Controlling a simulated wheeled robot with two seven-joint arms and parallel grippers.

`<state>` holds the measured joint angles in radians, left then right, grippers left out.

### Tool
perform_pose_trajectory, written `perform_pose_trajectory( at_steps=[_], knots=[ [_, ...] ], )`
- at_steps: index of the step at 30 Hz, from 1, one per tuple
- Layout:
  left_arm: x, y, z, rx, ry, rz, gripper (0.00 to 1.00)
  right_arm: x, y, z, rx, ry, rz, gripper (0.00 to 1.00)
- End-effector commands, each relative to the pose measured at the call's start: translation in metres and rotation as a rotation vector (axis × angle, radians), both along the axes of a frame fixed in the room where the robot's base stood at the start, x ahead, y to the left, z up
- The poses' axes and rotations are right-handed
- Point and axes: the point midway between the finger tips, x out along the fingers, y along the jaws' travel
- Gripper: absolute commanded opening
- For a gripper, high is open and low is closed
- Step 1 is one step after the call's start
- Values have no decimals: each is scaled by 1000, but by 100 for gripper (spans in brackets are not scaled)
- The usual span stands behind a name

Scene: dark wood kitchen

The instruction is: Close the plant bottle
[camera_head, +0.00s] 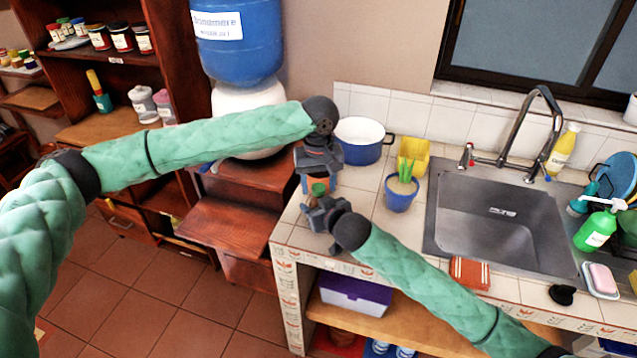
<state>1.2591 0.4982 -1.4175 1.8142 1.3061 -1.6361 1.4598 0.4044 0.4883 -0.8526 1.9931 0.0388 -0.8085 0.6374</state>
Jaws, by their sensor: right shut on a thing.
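A small bottle (318,189), showing a green top and some orange-brown around it, stands at the left end of the tiled counter. It is mostly hidden by my two grippers. My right gripper (318,208) comes in from the right, low over the counter, and is shut on the bottle's body. My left gripper (317,174) is just above and behind the green top, pointing down. Its fingers are dark and small here, and I cannot tell whether they are open or touch the top.
The sink (490,225) lies farther right. A blue water jug (238,45) stands behind my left arm.

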Motion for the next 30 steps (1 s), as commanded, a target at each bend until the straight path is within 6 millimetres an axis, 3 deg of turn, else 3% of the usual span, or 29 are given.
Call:
perform_pose_trajectory(
  at_steps=[8,18,30],
  knots=[
    [0,0,8,-1,-1,0,53,0,0,-1,0,1,0,0],
    [0,0,43,0,0,0,53,0,0,-1,0,1,0,0],
    [0,0,48,0,-1,-6,50,0,0,-1,0,1,0,0]
  ],
)
